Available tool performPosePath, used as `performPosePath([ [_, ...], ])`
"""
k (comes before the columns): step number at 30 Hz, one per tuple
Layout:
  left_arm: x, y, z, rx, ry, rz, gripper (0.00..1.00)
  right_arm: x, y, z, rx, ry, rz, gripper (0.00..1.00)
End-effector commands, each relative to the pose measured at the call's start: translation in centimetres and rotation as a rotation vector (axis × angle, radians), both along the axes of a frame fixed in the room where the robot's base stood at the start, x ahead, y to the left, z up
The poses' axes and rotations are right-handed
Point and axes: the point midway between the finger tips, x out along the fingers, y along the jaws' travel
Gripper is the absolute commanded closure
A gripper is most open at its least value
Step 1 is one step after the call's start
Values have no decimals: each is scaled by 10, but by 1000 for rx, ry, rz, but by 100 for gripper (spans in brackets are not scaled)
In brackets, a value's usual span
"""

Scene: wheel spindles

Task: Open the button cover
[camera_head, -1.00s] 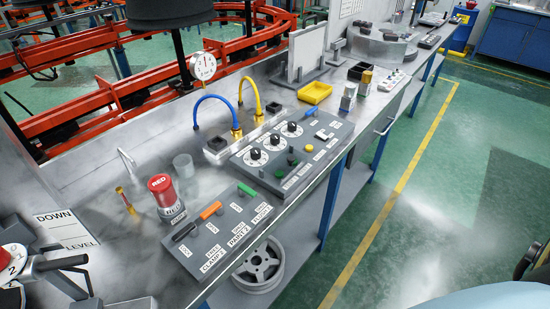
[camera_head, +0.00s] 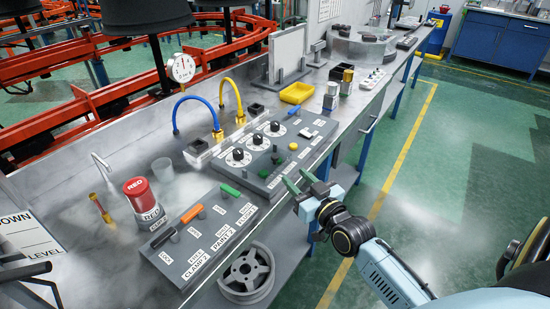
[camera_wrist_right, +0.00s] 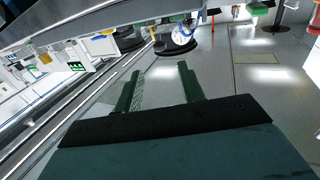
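The control panel (camera_head: 255,158) with three dials, green and yellow buttons and a small white raised piece (camera_head: 310,132) sits on the metal bench. I cannot tell for sure which part is the button cover. A second panel (camera_head: 208,228) nearer me has black, orange and green levers. My right gripper (camera_head: 300,181) is open and empty, just off the bench's front edge, right of the panels. Its two green fingers stand apart in the right wrist view (camera_wrist_right: 158,85), with nothing between them. My left gripper is not in view.
A wheel rim (camera_head: 246,272) rests on the lower shelf. The green floor at right is open.

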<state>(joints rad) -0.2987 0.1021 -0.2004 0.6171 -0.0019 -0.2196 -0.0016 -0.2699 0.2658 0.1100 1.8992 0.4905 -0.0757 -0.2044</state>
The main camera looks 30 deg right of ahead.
Motion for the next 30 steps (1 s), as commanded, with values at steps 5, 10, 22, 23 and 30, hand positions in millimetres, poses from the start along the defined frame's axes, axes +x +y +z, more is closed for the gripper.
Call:
performPosePath([
  [5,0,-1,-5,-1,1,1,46,36,0,0,0,-2,0,61],
  [10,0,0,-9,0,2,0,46,68,0,0,1,-2,0,61],
  [22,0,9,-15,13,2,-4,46,109,0,-1,0,2,0,61],
  [23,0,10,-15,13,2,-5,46,110,0,-1,0,2,0,61],
  [30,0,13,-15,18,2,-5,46,111,0,-1,0,2,0,61],
])
